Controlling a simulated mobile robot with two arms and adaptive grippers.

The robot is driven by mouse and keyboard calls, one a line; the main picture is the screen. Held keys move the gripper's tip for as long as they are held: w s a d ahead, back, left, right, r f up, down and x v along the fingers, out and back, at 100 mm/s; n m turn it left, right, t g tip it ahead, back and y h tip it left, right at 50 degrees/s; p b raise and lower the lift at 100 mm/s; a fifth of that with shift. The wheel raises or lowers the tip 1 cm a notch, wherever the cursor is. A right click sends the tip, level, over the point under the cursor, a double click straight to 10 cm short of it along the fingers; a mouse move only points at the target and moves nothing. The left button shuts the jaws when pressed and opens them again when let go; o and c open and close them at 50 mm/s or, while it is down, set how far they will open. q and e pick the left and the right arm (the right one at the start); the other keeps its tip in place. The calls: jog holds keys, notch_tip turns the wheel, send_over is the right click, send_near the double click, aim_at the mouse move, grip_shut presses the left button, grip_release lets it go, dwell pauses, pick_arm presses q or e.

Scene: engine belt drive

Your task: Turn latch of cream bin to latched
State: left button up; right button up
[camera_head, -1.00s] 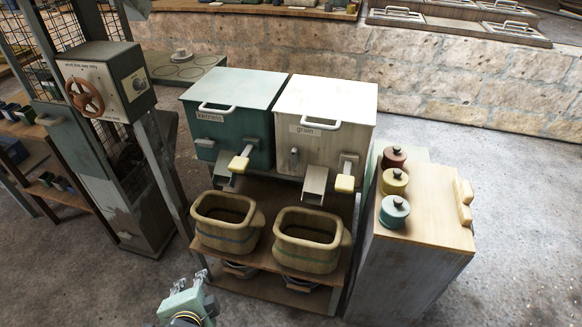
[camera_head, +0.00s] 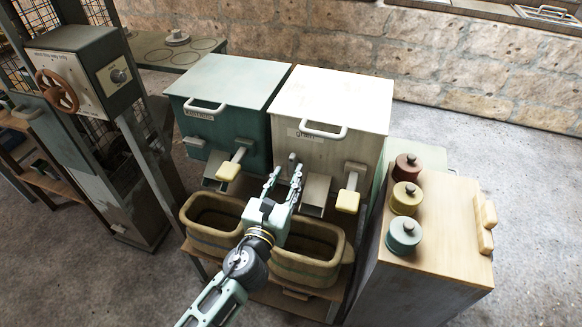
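The cream bin (camera_head: 333,105), labelled "grain", stands on the rack right of the green bin. Its latch (camera_head: 292,159) is a small grey piece on the lower left of its front; its exact turn is hard to tell. My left gripper (camera_head: 286,173) is open and empty, its two fingers apart and pointing up toward the latch. The fingertips look just below or in front of the latch; I cannot tell whether they touch it. My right gripper is not in view.
The cream bin has a chute (camera_head: 315,193) and a yellow-tipped lever (camera_head: 348,200) close right of my gripper. Tubs (camera_head: 205,225) sit below. A cabinet (camera_head: 440,235) with lidded pots stands right.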

aim_at(291, 167)
pick_arm(q)
jog(key=shift+x, duration=1.8)
grip_shut()
